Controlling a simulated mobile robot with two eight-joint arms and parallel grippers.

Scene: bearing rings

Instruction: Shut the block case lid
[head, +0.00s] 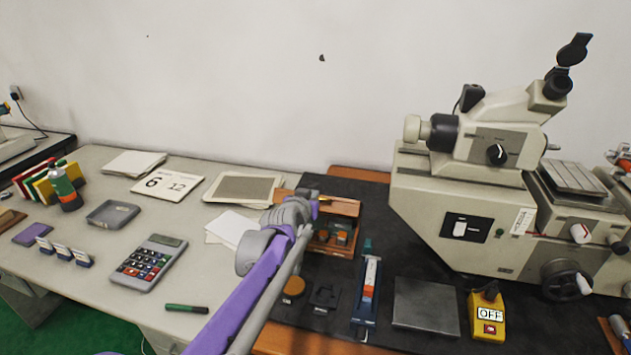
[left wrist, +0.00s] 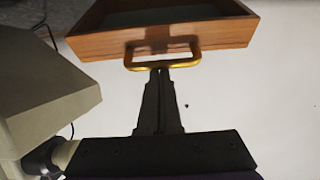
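The wooden block case (head: 322,247) stands at the back of the dark mat, with small blocks visible inside. Its wooden lid (head: 342,207) is raised above the opening, so the case is partly open. My left arm reaches over from the front, and its gripper (head: 318,203) is at the lid's left part, partly hiding it. In the left wrist view the lid (left wrist: 215,34) shows its hollow side and a brass handle (left wrist: 163,66). The left gripper's fingers (left wrist: 160,75) are together, with their tips at the handle's bar; I cannot tell if they touch it. My right gripper is not in view.
A large beige machine (head: 470,200) stands right of the case. A blue tool tray (head: 367,295), grey plate (head: 426,306) and yellow switch box (head: 487,313) lie in front. Left are a tablet-like frame (head: 243,188), papers (head: 232,227) and a calculator (head: 149,262).

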